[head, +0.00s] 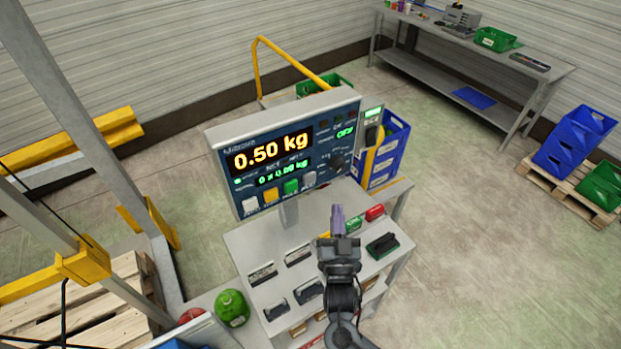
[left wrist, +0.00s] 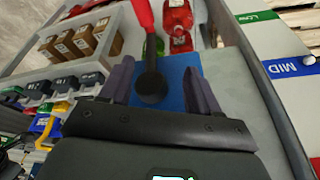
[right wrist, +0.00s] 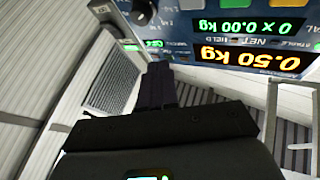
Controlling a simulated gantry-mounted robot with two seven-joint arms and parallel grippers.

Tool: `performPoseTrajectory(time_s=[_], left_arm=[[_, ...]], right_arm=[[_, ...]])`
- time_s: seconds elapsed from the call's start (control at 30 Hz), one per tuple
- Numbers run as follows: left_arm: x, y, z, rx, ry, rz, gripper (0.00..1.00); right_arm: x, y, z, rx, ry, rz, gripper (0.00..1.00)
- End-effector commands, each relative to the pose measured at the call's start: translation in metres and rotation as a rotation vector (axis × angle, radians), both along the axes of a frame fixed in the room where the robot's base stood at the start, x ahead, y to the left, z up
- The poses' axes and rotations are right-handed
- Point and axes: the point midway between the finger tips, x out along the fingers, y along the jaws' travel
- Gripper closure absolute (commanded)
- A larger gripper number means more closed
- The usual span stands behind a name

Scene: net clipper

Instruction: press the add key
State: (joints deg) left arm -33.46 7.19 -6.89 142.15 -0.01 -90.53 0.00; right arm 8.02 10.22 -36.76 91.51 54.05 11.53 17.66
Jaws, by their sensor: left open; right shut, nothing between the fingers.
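A weighing display panel (head: 285,155) stands on a post above a grey cart and reads 0.50 kg. Along its lower edge are a white key (head: 250,205), a yellow key (head: 271,195), a green key (head: 291,187) and another pale key (head: 308,179). Their labels are too small to read surely. My right gripper (head: 338,212) is shut and empty, in front of the panel, right of and below the keys. The panel (right wrist: 235,42) appears upside down in the right wrist view, beyond the fingertips. My left gripper (left wrist: 157,72) is open, seen only in its wrist view.
The cart top (head: 255,243) holds several small dark items and a green-and-black block (head: 382,245). A green round object (head: 232,307) stands at lower left. Below my left gripper is a red-handled black tool (left wrist: 151,85) on a blue surface. Blue crates (head: 388,150) stand behind the cart.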

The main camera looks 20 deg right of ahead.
Motion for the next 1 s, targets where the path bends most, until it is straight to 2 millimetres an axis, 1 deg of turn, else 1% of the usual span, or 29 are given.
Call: performPoseTrajectory(time_s=[0.17,0.27,0.37,0.8,1.0], left_arm=[[0.0,0.001,-0.002,0.002,0.0,-0.001,0.38],[0.0,0.001,-0.006,0.002,0.0,-0.001,0.38],[0.001,0.0,-0.012,0.001,-0.001,-0.001,0.38],[0.002,-0.003,-0.044,-0.012,-0.003,0.008,0.38],[0.002,-0.002,-0.053,-0.01,-0.004,0.007,0.38]], right_arm=[[0.003,0.001,-0.001,0.0,0.0,0.0,1.0],[0.008,0.002,-0.001,0.001,-0.001,0.0,1.0],[0.016,0.004,-0.003,0.001,0.0,0.0,1.0],[0.066,0.017,-0.004,0.002,0.0,0.0,1.0],[0.08,0.02,-0.002,0.001,-0.001,-0.001,1.0]])
